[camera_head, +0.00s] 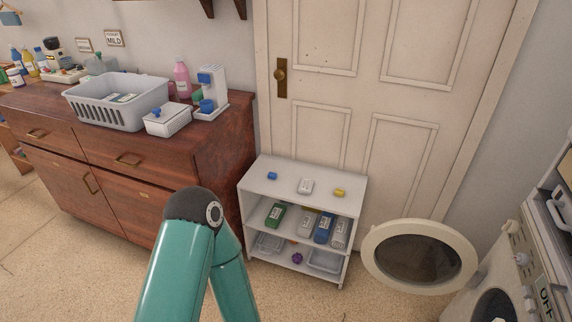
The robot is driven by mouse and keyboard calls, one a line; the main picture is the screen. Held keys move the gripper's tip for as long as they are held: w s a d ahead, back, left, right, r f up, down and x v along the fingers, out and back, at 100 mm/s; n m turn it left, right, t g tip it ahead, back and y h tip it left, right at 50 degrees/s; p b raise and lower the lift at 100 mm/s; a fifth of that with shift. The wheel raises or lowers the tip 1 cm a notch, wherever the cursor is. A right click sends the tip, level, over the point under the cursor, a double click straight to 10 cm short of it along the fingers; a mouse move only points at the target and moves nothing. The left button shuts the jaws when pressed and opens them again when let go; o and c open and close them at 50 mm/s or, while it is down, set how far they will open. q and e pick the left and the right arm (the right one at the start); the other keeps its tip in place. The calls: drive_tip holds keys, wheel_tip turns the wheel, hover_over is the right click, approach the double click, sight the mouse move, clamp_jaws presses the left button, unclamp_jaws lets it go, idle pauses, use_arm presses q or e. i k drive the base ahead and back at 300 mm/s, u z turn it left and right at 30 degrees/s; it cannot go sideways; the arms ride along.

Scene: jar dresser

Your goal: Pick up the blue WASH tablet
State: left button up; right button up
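A small blue block (272,176), possibly the tablet, lies on the left of the top board of the white shelf unit (257,189). Any lettering on it is too small to read. A small white piece (306,186) and a yellow piece (340,193) lie to its right on the same board. Another small blue piece (155,113) shows on a white box on the dresser. One teal arm of mine rises at the bottom, left of the shelf unit. Neither of my grippers is in view.
The middle shelf holds green (275,214), blue (323,229) and pale boxes. The wooden dresser (210,150) carries a grey basket (116,101), a white box (167,120) and bottles. An open round washer door (420,257) stands right of the shelf unit. A closed door is behind.

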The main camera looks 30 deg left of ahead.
sight(271, 175)
drive_tip(key=u, duration=0.35)
drive_tip(key=i, duration=1.2)
drive_tip(key=u, duration=1.05)
drive_tip(key=i, duration=0.6)
drive_tip(key=u, duration=0.35)
drive_tip(key=k, duration=0.45)
drive_tip(key=u, duration=0.2)
drive_tip(key=i, duration=0.5)
drive_tip(key=z, duration=0.1)
